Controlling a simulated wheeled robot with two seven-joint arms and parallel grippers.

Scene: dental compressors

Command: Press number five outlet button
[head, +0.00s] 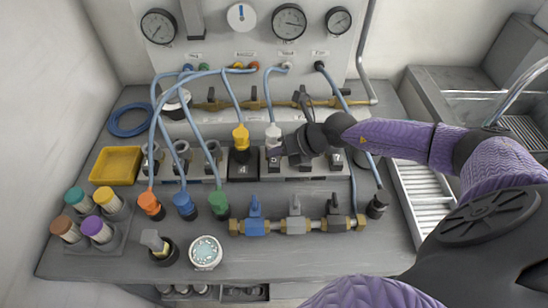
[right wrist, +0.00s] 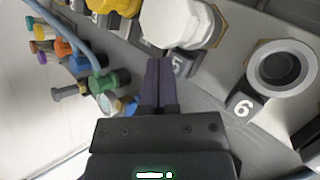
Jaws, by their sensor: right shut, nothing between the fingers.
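The number five outlet button (head: 273,160) is a small dark block marked 5 on the front of the grey outlet block, below a white connector (head: 273,135). In the right wrist view the button (right wrist: 179,66) shows just right of my fingertips, partly covered by them. My right gripper (head: 284,152) is shut and empty; its closed fingers (right wrist: 160,65) point at the button's edge. Whether they touch it I cannot tell. My left gripper is not in view.
Button 6 (right wrist: 241,106) sits beside an open metal port (right wrist: 281,66). Button 4 (head: 242,169) lies under a yellow connector (head: 241,138). Blue hoses arch over the left outlets. Several valves (head: 295,225) stand in front; a yellow tray (head: 116,166) is at left.

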